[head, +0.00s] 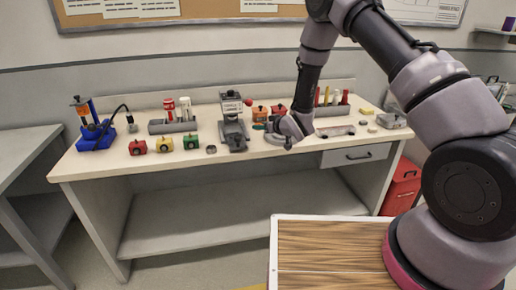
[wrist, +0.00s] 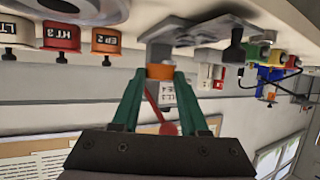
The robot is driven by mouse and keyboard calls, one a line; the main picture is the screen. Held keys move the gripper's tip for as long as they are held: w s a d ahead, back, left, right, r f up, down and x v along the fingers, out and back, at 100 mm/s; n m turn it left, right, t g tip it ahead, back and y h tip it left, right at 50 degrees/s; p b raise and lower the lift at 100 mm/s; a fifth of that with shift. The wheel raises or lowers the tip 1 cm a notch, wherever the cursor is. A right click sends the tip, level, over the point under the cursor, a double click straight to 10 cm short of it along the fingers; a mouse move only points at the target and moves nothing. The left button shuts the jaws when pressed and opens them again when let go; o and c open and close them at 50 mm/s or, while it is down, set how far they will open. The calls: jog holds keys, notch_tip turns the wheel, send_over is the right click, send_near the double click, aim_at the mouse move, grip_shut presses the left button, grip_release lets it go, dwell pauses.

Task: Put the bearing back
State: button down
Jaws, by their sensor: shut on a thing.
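My gripper (wrist: 160,78) has green fingers, shut on a small orange-brown round piece (wrist: 160,72) that looks like the bearing. In the head view my gripper (head: 271,133) is low over the workbench, right of the grey press (head: 234,130); the piece cannot be made out there. The wrist view is upside down and shows the grey press (wrist: 180,28) just beyond the held piece, with its red knob (wrist: 168,129) behind the fingers. I cannot tell whether piece and press touch.
A blue stand (head: 95,130) is at the far left. A wooden-topped surface (head: 330,250) is in front.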

aim_at(261, 147)
notch_tip(261, 147, down, 8)
jog(key=shift+r, duration=0.15)
dwell(0.4)
jog(key=shift+c, duration=2.2)
grip_release()
